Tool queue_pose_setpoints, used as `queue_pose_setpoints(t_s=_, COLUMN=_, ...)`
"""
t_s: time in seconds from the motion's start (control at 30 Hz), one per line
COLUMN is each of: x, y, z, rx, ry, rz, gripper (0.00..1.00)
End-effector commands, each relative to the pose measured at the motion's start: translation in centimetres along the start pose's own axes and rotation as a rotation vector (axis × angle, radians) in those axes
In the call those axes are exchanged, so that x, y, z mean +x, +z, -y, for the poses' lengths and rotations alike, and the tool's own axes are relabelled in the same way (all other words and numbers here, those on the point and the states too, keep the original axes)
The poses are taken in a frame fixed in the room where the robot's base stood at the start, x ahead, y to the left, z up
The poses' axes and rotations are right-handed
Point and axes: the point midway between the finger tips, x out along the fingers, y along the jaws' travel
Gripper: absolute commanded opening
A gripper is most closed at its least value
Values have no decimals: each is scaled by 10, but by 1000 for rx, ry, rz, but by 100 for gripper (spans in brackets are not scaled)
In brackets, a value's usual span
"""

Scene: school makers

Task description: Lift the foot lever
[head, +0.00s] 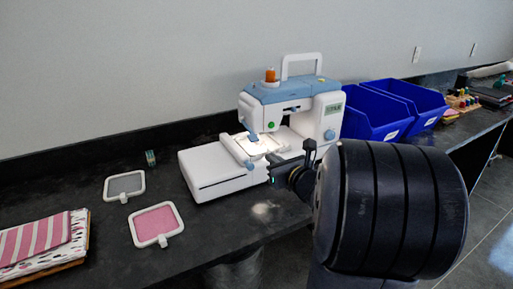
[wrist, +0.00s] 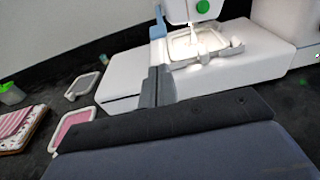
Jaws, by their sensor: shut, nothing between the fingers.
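A white and light-blue sewing machine (head: 330,118) stands on the dark worktop, with its lit needle area above a white hoop (wrist: 217,48). A small blue part (head: 253,138) hangs below the machine head; I cannot tell for certain whether it is the foot lever. In the wrist view, a blue piece (wrist: 158,24) shows left of the needle. My gripper (head: 273,179) is shut and empty, in front of the machine's flat bed. My arm hides part of the machine's lower right.
Two blue bins (head: 372,125) (head: 425,100) stand right of the machine. A grey hoop (head: 124,186), a pink hoop (head: 156,224), a thread spool (head: 150,158) and folded striped fabric (head: 38,240) lie to the left. The wall is close behind.

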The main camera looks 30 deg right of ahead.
Motion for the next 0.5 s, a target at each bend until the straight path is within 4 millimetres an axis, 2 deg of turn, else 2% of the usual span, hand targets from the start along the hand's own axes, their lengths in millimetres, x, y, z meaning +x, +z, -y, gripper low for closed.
queue_pose_setpoints(t_s=0.17, x=12, y=0, z=0, rx=0, ry=2, rz=-2, gripper=0)
queue_pose_setpoints(t_s=0.5, x=70, y=0, z=0, rx=1, ry=2, rz=-2, gripper=0)
